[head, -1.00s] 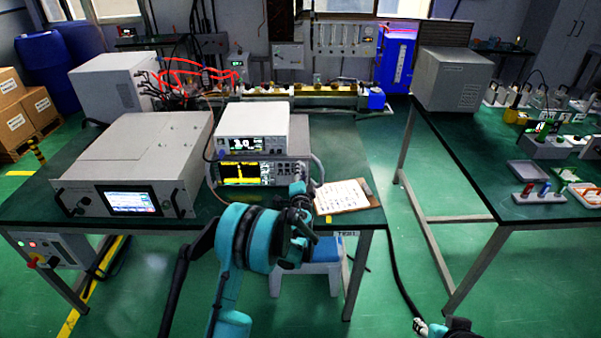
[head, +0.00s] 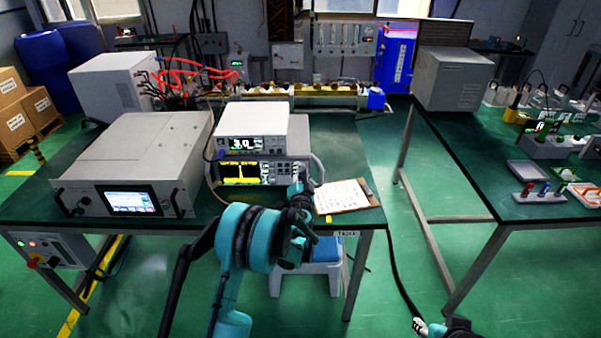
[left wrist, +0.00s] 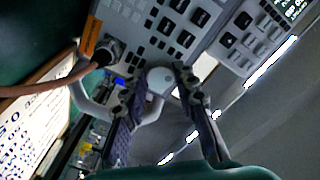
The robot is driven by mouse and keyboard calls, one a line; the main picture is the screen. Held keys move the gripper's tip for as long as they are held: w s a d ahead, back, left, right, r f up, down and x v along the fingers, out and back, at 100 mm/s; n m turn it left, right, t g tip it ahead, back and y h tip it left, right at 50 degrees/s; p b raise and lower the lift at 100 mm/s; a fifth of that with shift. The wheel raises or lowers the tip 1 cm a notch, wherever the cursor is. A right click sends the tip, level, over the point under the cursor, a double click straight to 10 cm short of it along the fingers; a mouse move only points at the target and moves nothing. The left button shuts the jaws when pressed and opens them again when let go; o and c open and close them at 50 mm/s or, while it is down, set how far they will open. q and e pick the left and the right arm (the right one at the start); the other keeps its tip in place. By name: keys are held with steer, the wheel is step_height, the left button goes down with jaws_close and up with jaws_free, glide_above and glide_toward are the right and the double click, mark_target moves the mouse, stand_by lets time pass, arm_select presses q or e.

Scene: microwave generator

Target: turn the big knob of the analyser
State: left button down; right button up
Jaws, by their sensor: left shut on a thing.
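The analyser (head: 241,172) is the grey instrument with a yellow trace on its dark screen, under a smaller white meter. Its buttoned front panel also shows tilted in the left wrist view (left wrist: 185,28). The big knob (left wrist: 160,80) is a pale round knob between the fingers of my left gripper (left wrist: 165,86), which is shut on it. In the head view my left gripper (head: 300,188) is at the right end of the analyser's front and hides the knob. My right gripper (head: 420,326) shows only partly at the bottom edge; its jaws are unclear.
The white meter (head: 251,126) stands on the analyser. A clipboard (head: 342,196) lies close to the right of my left gripper. A large grey unit (head: 143,160) stands to the left. A cable (left wrist: 45,86) plugs into the panel beside the knob.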

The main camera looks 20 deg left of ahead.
arm_select(q)
steer(key=c, duration=1.2)
jaws_free()
steer(key=shift+s, duration=0.15)
steer(key=v, duration=1.2)
